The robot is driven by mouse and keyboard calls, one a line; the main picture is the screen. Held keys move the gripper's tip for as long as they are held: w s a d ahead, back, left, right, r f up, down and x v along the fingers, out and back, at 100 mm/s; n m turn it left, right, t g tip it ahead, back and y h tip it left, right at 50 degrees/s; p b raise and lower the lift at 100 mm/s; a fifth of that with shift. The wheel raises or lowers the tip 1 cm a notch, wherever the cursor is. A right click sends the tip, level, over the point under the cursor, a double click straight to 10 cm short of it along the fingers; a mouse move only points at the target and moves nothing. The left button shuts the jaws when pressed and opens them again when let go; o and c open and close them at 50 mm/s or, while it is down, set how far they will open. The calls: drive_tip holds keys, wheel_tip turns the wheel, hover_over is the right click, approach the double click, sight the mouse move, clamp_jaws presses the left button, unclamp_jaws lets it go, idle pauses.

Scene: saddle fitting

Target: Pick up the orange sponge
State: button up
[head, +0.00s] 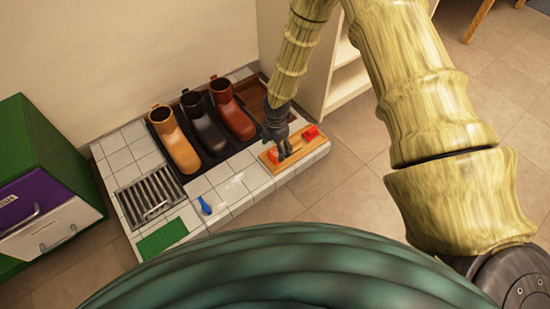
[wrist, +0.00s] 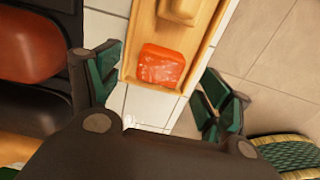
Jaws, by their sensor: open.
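The orange sponge (wrist: 163,66) lies in one end of a shallow wooden tray (wrist: 139,32). In the head view the orange sponge (head: 273,155) shows at the tray's left end, partly hidden by my gripper. My gripper (head: 282,152) is over the left part of the wooden tray (head: 318,144), pointing down. In the wrist view my gripper (wrist: 162,72) is open, with one finger on each side of the sponge and visible gaps to it. Nothing is held. The height of the fingertips above the sponge is hard to tell.
A red item (head: 311,132) sits at the tray's right end. A tan block (wrist: 180,10) lies beside the sponge. Boots (head: 175,142) stand on a dark mat behind. A blue brush-like item (head: 204,205), a metal grate (head: 151,196) and a green pad (head: 162,238) are left.

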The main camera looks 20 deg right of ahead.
sight(276, 153)
drive_tip(key=shift+s+a+f+b, duration=0.15)
drive_tip(key=shift+f+b, duration=1.25)
drive_tip(key=shift+f, duration=0.85)
drive_tip(key=c, duration=1.1)
drive_tip(key=shift+r, duration=0.1)
drive_tip(key=shift+r+p, duration=0.5)
wheel_tip(276, 153, up, 3)
drive_tip(key=shift+f+p, duration=0.1)
drive_tip(key=shift+p, duration=1)
drive_tip(key=s+a+p, duration=0.1)
drive_tip(key=s, duration=0.4)
drive_tip(key=s+a+p, duration=0.2)
drive_tip(key=s, duration=0.3)
drive_tip(key=s+a+r+p, duration=0.1)
drive_tip(key=s+p, duration=0.1)
drive_tip(key=s, duration=0.3)
drive_tip(key=shift+s+a, duration=0.15)
drive_tip(key=shift+s, duration=0.05)
